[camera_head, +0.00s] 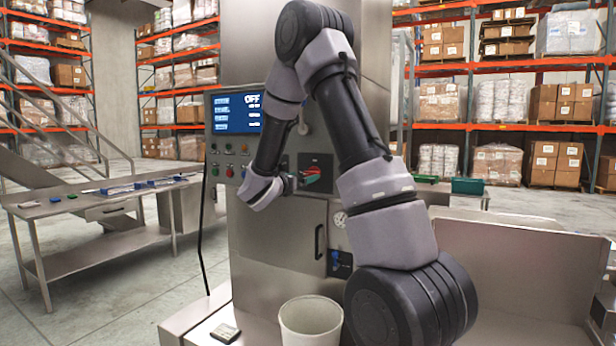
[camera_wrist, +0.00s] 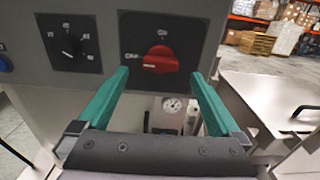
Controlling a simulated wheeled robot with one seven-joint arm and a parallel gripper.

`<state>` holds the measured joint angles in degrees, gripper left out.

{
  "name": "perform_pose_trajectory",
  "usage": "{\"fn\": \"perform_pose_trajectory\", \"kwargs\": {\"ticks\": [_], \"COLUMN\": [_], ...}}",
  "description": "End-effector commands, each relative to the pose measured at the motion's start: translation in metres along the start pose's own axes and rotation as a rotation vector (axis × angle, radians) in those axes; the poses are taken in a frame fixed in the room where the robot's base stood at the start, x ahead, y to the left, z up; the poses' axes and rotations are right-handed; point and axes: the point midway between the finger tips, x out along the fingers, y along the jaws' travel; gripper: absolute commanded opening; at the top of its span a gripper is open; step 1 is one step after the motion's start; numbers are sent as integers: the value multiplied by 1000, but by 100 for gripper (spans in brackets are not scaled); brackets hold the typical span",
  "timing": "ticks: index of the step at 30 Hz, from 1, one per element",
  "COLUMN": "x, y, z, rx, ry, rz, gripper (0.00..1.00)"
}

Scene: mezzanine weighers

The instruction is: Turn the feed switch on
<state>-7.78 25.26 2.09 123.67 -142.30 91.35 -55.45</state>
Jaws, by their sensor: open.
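The feed switch is a red rotary knob (camera_wrist: 160,60) on a black plate on the grey control panel. In the wrist view its handle lies nearly level, with its pale pointer end toward the left-hand label. My gripper (camera_wrist: 158,82) is open, with teal fingers reaching up on either side just below the knob, and nothing is between them. I cannot tell whether a finger touches the knob. In the head view the gripper (camera_head: 298,182) is at the panel, and the switch (camera_head: 316,166) is partly hidden behind it. A blue display (camera_head: 237,112) reads OFF.
A black selector dial (camera_wrist: 69,46) sits left of the switch. Several buttons (camera_head: 229,171) line the panel under the display. A white bin (camera_head: 311,322) stands below, in front of the cabinet. A steel bench (camera_head: 95,204) stands at the left.

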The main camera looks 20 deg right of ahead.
Motion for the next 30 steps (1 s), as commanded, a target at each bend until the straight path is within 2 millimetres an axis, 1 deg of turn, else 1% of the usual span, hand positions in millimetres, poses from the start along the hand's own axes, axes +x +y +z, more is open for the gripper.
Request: {"fn": "perform_pose_trajectory", "kwargs": {"ticks": [1, 3, 7, 12, 19, 20, 21, 23, 24, 26, 30], "x": [10, 21, 36, 43, 44, 44, 44, 44, 44, 44, 44], "y": [-2, -2, -1, 0, 0, 0, 0, 0, 0, 0, 0], "z": [0, 0, 0, 0, 0, 0, 0, 0, 0, 0, 0], "rx": [1, 1, 2, 1, 1, 1, 1, 1, 1, 1, 5], "ry": [0, 0, 0, 1, 1, 1, 1, 1, 1, 1, 1], "rz": [-5, -4, -2, 0, 0, 0, 0, 0, -1, -1, -1], "gripper": [100, 100, 100, 100, 100, 92, 77, 54, 39, 17, 17]}}
